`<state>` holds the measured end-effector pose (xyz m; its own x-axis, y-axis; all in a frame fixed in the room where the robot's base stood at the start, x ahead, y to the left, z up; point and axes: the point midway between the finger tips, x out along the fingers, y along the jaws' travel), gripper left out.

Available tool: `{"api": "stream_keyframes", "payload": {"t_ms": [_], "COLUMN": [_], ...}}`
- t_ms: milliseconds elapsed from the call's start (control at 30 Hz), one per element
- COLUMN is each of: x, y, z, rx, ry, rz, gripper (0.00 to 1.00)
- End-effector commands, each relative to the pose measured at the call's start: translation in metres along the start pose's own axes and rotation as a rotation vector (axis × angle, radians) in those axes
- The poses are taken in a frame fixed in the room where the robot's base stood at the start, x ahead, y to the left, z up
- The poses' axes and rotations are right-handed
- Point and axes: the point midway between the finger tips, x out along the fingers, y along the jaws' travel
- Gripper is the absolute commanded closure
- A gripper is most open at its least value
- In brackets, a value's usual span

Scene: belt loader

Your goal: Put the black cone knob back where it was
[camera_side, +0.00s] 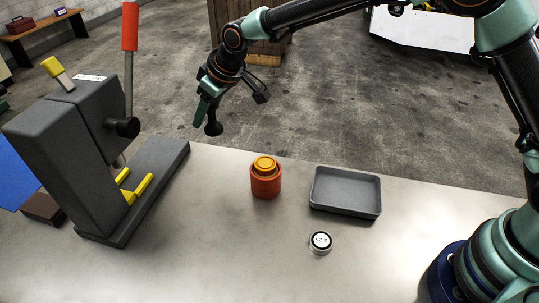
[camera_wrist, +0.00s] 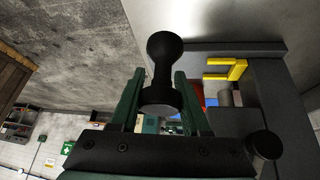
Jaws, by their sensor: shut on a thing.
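My gripper (camera_side: 209,112) is shut on the black cone knob (camera_side: 213,127), which hangs above the back edge of the table, right of the grey press. In the wrist view the knob (camera_wrist: 164,62) sits between the green fingers of my gripper (camera_wrist: 159,92), its narrow waist and rounded end pointing away from the palm. Part of the knob is hidden by the fingers in the side view.
The grey press (camera_side: 62,160) stands at left with a red-handled lever (camera_side: 129,30), a black side knob (camera_side: 124,127) and yellow forks (camera_side: 139,187). An orange pot (camera_side: 265,184), a grey tray (camera_side: 345,207) and a round dial (camera_side: 320,241) are on the table (camera_side: 220,240).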

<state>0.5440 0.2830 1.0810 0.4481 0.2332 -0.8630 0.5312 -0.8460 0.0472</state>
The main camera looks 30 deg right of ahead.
Motion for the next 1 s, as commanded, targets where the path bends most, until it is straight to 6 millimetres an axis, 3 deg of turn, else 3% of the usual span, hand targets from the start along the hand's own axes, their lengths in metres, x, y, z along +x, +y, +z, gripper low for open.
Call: {"api": "stream_keyframes", "payload": {"t_ms": [300, 567, 800, 1000], "x": [0.064, 0.083, 0.111, 0.116], "y": [-0.003, -0.004, -0.006, -0.006], "z": [0.038, 0.049, 0.065, 0.068], "rx": [0.000, 0.000, 0.000, 0.000], "ry": [-0.004, 0.000, 0.000, 0.002], "rz": [0.000, 0.000, 0.000, 0.000], "gripper": [1.00, 1.00, 1.00, 1.00]}}
